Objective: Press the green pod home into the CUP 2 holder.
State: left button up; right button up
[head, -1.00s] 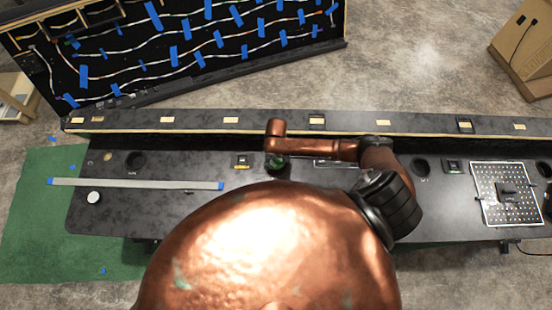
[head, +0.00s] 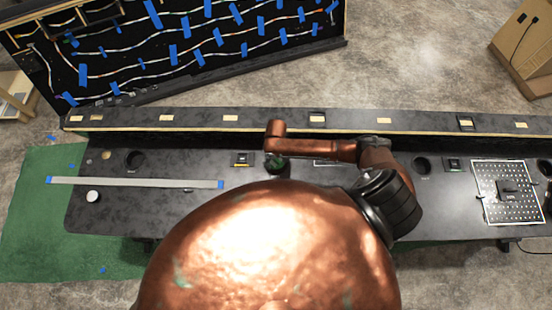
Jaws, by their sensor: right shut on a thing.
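My right arm reaches in from the right, and its copper wrist hangs over the middle of the console (head: 215,205). The right gripper (head: 275,163) points down below the wrist, small and mostly hidden by it. It is shut on the green pod (head: 278,164), of which only a dark green patch shows. The pod is at a dark round opening in the console top, in the row of cup holders, which I take for the CUP 2 holder (head: 287,172). How deep the pod sits cannot be told. My left gripper is not in view.
Other round holders are at the left (head: 135,160) and right (head: 422,166). A grey strip with blue ends (head: 135,183) and a white knob (head: 93,197) lie left. A perforated plate (head: 507,193) is at the right. A raised ledge (head: 270,119) runs along the back.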

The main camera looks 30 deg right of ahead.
jog(key=shift+f+b, duration=0.35)
jog(key=shift+f, duration=0.55)
dwell(0.3)
jog(key=o, duration=1.1)
jog(key=shift+o, duration=0.2)
jog(key=shift+r, duration=0.1)
notch_tip(320, 180, up, 12)
jog(key=shift+f, duration=0.1)
